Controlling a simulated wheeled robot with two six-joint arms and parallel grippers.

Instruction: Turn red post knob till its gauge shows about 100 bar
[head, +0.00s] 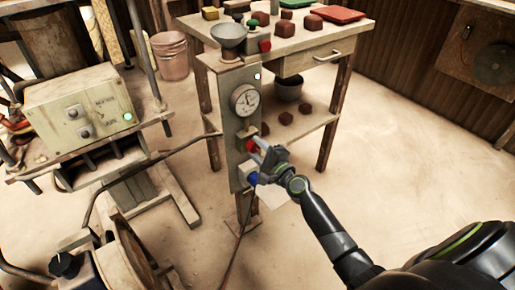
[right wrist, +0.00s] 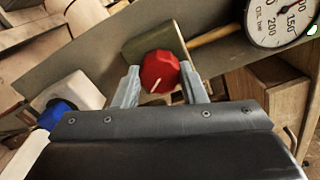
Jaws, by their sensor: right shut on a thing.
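The red post knob (right wrist: 159,71) sits between the two fingers of my right gripper (right wrist: 160,82) in the right wrist view, with a pale mark line on its face. My right gripper is shut on it, one finger on each side. In the head view the red knob (head: 252,146) is partly covered by my right gripper (head: 259,150) at the front of the grey post (head: 239,105). The gauge (head: 244,100) is above the knob. In the right wrist view the gauge (right wrist: 283,20) is cut off and tilted; its needle reading is unclear. My left gripper is out of view.
A blue knob (head: 252,179) is below the red one on the post. A wooden table (head: 300,38) with brown blocks stands behind. A control box (head: 78,108) is at the left. The floor at right is open.

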